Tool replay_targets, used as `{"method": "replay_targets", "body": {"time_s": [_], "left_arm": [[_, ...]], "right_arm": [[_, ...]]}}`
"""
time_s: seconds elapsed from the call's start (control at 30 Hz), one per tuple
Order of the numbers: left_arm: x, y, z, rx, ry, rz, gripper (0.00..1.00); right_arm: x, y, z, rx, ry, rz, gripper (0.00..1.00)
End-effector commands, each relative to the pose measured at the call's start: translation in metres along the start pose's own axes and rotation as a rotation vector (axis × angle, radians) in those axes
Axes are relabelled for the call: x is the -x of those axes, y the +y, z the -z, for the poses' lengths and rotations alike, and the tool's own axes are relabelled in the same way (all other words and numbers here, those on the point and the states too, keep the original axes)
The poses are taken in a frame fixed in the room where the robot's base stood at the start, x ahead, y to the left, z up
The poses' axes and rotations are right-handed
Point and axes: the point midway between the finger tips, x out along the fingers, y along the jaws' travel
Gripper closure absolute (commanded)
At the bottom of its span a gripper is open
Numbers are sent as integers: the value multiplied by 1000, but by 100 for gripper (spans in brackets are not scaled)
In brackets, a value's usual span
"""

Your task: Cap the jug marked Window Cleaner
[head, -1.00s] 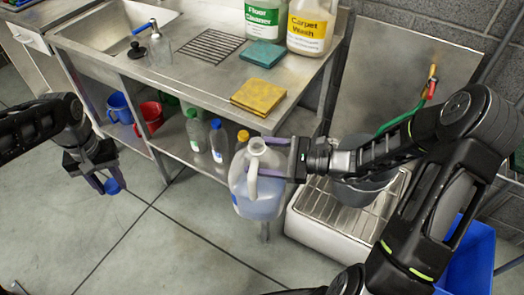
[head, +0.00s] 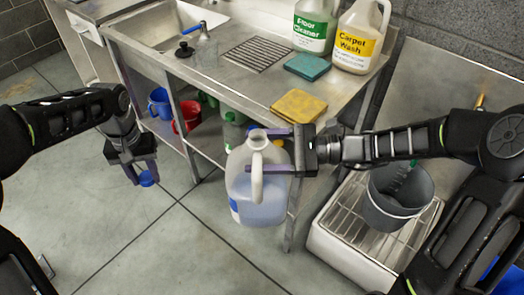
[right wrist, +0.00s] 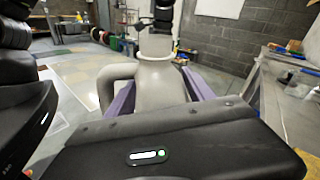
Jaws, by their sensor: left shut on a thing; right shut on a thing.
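The jug (head: 258,212) is translucent, with pale blue liquid, a handle and an open, uncapped neck. It hangs roughly upright above the floor in front of the steel table. A blue label edge shows at its left; its wording is turned out of sight. My right gripper (head: 277,151) is shut on the jug near its neck, from the right. The jug's grey neck and handle (right wrist: 158,78) fill the middle of the right wrist view. My left gripper (head: 146,172) is shut on a small blue cap (head: 147,179), left of the jug and apart from it.
The steel table (head: 222,85) holds Floor Cleaner (head: 315,25) and Carpet Wash (head: 357,40) jugs, a teal pad (head: 307,67) and a yellow pad (head: 299,105). A grey bucket (head: 398,200) stands in a floor sink at right. Floor between the grippers is clear.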

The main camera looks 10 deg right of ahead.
Motion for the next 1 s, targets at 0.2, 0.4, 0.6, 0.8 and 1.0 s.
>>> {"method": "replay_targets", "body": {"time_s": [0.2,0.4,0.6,0.8,1.0], "left_arm": [[0,0,0,0,0,0,98],[0,0,0,0,0,0,98],[0,0,0,0,0,0,98],[1,0,0,0,0,0,98],[1,0,0,0,0,0,98]], "right_arm": [[1,-2,0,2,-5,7,100],[17,-6,23,-7,8,75,100],[49,-10,70,-16,45,209,100],[81,-5,114,-22,94,330,100],[94,-2,132,-23,121,379,100]]}}
